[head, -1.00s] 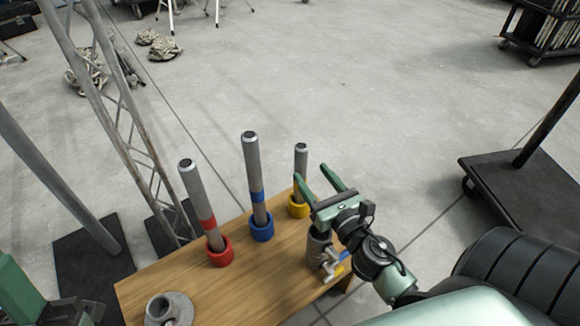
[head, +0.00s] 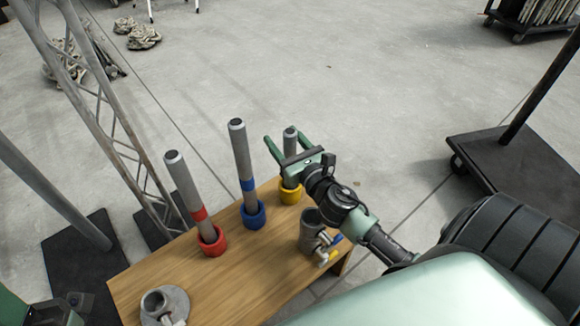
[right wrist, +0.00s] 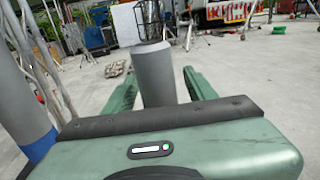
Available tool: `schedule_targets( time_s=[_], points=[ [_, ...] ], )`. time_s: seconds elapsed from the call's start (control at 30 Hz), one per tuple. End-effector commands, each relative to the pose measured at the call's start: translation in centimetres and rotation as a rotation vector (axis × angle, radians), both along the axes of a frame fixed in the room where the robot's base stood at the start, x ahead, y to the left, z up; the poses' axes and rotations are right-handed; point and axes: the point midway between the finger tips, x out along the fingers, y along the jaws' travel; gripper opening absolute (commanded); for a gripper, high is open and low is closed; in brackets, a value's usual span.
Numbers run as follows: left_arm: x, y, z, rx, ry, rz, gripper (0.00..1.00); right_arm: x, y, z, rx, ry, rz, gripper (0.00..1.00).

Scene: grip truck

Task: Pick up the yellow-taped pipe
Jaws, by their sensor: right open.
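The yellow-taped pipe (head: 290,136) is a grey tube standing upright in a yellow cup (head: 290,195) at the far right end of the wooden table. Its tape is hidden behind my right gripper. My right gripper (head: 286,140) is open, with its two green fingers on either side of the pipe's upper part. In the right wrist view the grey pipe (right wrist: 154,72) stands between the open fingers (right wrist: 160,88), with visible gaps beside it. Only a green and dark part of my left arm shows at the bottom left of the head view; its fingers cannot be made out.
A blue-taped pipe (head: 242,160) in a blue cup and a red-taped pipe (head: 185,185) in a red cup stand left on the wooden table (head: 240,275). A metal truss rises at left.

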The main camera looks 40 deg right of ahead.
Motion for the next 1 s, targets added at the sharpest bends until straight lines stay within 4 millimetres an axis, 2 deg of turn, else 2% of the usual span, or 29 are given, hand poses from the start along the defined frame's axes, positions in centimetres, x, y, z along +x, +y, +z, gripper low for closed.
schedule_targets(
  time_s=[0.03, 0.2, 0.23, 1.0],
  points=[
    [0.01, 0.0, 0.01, 0.0, 0.0, 0.0, 0.36, -0.02, 0.0, 0.01, 0.0, 0.0, 0.0, 0.53],
    [0.02, -0.02, 0.0, 0.0, 0.001, 0.0, 0.36, -0.03, -0.01, 0.01, 0.001, 0.0, 0.0, 0.06],
    [0.02, -0.02, 0.0, 0.0, 0.001, 0.0, 0.36, -0.03, -0.01, 0.01, 0.001, 0.0, 0.0, 0.0],
    [0.05, -0.03, -0.03, 0.001, 0.003, 0.0, 0.36, -0.04, 0.0, 0.02, 0.002, -0.001, 0.0, 0.0]
  ],
)
